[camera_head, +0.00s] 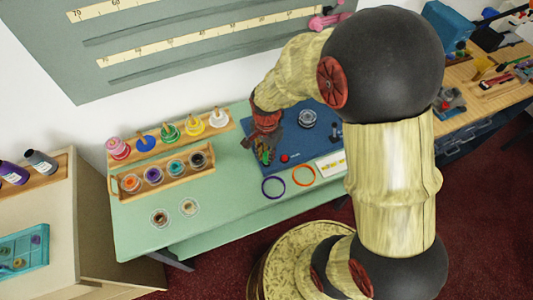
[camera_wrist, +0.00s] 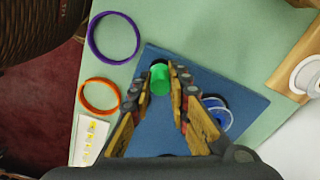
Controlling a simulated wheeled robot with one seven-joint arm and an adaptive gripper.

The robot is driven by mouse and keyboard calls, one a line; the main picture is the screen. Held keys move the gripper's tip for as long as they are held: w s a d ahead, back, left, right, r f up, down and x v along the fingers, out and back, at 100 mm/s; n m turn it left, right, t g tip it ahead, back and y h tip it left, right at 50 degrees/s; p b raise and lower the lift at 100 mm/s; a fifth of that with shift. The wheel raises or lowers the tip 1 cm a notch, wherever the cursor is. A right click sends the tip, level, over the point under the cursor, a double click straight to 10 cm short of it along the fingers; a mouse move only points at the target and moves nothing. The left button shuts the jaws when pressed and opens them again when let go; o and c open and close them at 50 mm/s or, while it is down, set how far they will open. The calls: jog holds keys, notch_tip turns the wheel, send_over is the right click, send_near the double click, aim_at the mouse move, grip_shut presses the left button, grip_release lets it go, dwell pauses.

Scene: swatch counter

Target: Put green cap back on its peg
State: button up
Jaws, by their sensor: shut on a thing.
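A small bright green cap (camera_wrist: 160,78) is between the fingertips of my gripper (camera_wrist: 161,84) in the wrist view, with a finger against each side. In the head view my gripper (camera_head: 264,148) is low over the blue mat (camera_head: 290,143), and a bit of green shows at its tips. I cannot tell whether the cap touches the mat. At the back left, a wooden peg rack (camera_head: 182,141) carries pink, blue, green, yellow and white round pieces. The green piece (camera_head: 169,131) has a wooden peg standing up from it.
A wooden tray (camera_head: 167,182) of small coloured jars stands before the rack. Two clear cups (camera_head: 160,217) are in front of it.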

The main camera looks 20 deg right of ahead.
jog(key=shift+f+b, duration=0.45)
jog(key=shift+f, duration=0.45)
jog(key=o, duration=0.7)
jog(key=shift+o, duration=0.5)
notch_tip(320, 180, up, 7)
jog(key=p, duration=0.5)
jog(key=shift+r+p, duration=0.1)
jog(key=shift+p, duration=0.3)
dwell(0.3)
